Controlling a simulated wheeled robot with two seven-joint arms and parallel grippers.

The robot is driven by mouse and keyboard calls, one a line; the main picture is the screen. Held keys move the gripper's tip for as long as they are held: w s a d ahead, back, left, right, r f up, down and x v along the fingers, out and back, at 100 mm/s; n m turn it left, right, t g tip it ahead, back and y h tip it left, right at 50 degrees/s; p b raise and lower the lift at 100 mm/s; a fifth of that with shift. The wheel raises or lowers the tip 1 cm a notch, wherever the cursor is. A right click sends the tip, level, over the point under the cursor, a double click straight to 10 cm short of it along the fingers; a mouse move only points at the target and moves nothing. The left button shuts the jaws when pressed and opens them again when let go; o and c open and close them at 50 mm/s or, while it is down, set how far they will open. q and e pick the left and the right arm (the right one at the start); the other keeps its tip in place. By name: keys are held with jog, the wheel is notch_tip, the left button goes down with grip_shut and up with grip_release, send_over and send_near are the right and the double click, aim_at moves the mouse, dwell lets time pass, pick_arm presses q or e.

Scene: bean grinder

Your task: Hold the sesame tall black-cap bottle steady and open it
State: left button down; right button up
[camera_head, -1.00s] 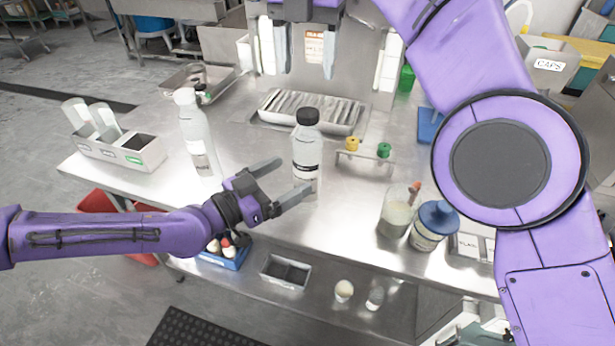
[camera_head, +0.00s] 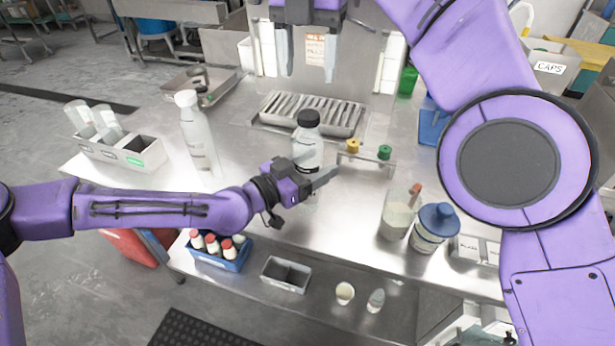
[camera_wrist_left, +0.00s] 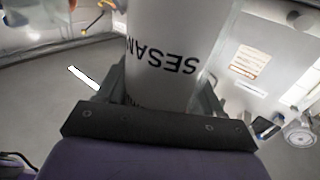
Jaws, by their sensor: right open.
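The sesame bottle (camera_head: 308,150), clear-white with a black cap (camera_head: 308,118), stands upright on the steel table. My left gripper (camera_head: 318,182) is at its lower body, one finger in front and the other hidden. In the left wrist view the bottle (camera_wrist_left: 165,50) fills the space between the two fingers, its SESAME lettering upside down. Whether the fingers press on it is unclear. My right gripper (camera_head: 306,55) points down, open and empty, above and behind the bottle, clear of the cap.
A tall white-capped bottle (camera_head: 196,135) stands left of the sesame bottle. A slotted metal tray (camera_head: 312,112) lies behind, and a small rack (camera_head: 366,160) with yellow and green knobs is to the right. A jar (camera_head: 397,215) and a blue-lidded container (camera_head: 434,228) stand front right.

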aim_at(308, 114)
jog(key=m, duration=0.4)
jog(key=shift+m, duration=0.3)
jog(key=m, duration=2.2)
jog(key=shift+f, duration=0.1)
jog(key=shift+d+f, duration=0.15)
jog(key=shift+f, duration=0.5)
notch_tip(308, 114, down, 6)
jog(key=shift+f, duration=0.25)
